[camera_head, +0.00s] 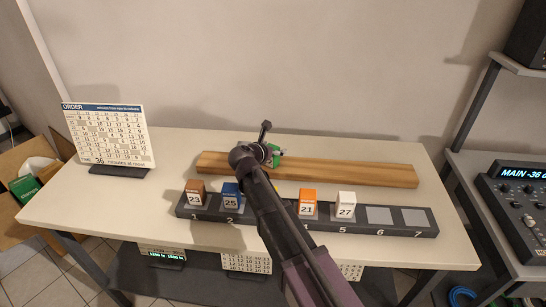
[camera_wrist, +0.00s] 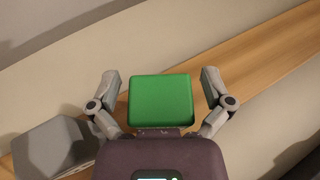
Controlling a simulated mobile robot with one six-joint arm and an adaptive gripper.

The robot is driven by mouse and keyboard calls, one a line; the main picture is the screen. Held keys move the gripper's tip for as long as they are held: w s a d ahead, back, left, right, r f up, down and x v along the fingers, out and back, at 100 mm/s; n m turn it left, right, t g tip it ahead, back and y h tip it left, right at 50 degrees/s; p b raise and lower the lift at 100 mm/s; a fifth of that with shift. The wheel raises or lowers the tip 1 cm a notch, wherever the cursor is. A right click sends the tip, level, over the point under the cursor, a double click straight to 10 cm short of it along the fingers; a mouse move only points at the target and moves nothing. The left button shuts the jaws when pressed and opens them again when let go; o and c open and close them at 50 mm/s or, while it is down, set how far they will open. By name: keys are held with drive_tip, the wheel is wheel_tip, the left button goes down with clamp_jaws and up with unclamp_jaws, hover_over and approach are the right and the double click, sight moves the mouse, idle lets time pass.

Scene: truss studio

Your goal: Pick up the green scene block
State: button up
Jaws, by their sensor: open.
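The green scene block (camera_wrist: 160,100) shows in the wrist view between the two fingers of my gripper (camera_wrist: 160,88). The fingers stand open, one on each side of the block, with a visible gap on both sides. In the head view a small part of the green block (camera_head: 277,161) shows beside my gripper (camera_head: 268,150), over the wooden plank (camera_head: 350,174). My arm hides much of that spot. I cannot tell how far the gripper is above the plank.
A dark rack (camera_head: 400,230) with numbered slots runs along the table front, holding brown, blue, orange and white numbered blocks. Slots 6 and 7 are empty. An order board (camera_head: 110,135) stands at left. A grey block (camera_wrist: 50,148) shows at lower left in the wrist view.

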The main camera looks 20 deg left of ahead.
drive_tip(key=c, duration=1.1)
drive_tip(key=shift+c, duration=0.2)
drive_tip(key=shift+r, duration=0.2)
wheel_tip(320, 180, up, 10)
drive_tip(key=p, duration=1)
drive_tip(key=shift+f, duration=0.2)
